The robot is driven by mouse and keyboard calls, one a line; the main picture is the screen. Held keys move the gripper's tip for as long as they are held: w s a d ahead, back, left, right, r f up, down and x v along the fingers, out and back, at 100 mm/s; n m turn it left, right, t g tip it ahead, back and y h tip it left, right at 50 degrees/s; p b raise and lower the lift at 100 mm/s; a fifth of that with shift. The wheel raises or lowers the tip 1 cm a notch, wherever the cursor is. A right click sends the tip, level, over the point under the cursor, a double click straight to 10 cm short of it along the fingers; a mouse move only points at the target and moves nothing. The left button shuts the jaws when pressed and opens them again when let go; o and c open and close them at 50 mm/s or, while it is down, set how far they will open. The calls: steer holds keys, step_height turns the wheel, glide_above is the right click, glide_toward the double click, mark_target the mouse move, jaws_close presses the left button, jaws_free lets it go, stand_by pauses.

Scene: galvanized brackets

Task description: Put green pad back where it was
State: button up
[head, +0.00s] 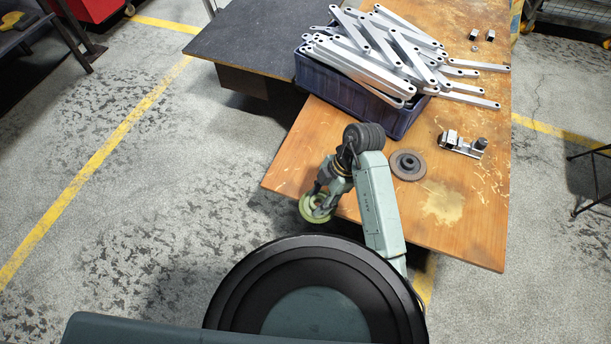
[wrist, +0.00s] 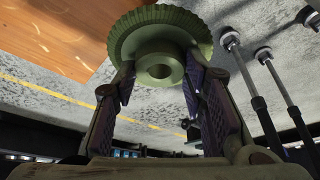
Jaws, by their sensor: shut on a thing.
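The green pad (head: 314,209) is a round disc with a ribbed rim and a hub with a hole, seen close up in the wrist view (wrist: 160,30). My gripper (head: 324,200) is shut on its hub, one finger on each side. In the head view the pad is at the near left edge of the wooden table (head: 290,165), partly hidden by my gripper. A similar dark grey disc (head: 408,165) lies flat on the table to the right of my arm.
A blue crate (head: 345,98) heaped with galvanized brackets (head: 385,55) stands farther back on the table. A small metal clamp-like part (head: 462,145) lies to the right. A dark mat-topped table (head: 255,40) adjoins at the back left. The table's near right part is bare.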

steer(key=shift+a, duration=0.2)
steer(key=shift+w+a, duration=0.1)
steer(key=shift+w, duration=0.25)
steer(key=w, duration=0.4)
steer(key=w+f, duration=0.1)
steer(key=w, duration=0.9)
steer(key=shift+w+f, duration=0.25)
steer(key=shift+w, duration=0.15)
steer(key=shift+f, duration=1.8)
steer(key=shift+f, duration=0.15)
steer(key=o, duration=1.1)
steer(key=shift+o, duration=0.2)
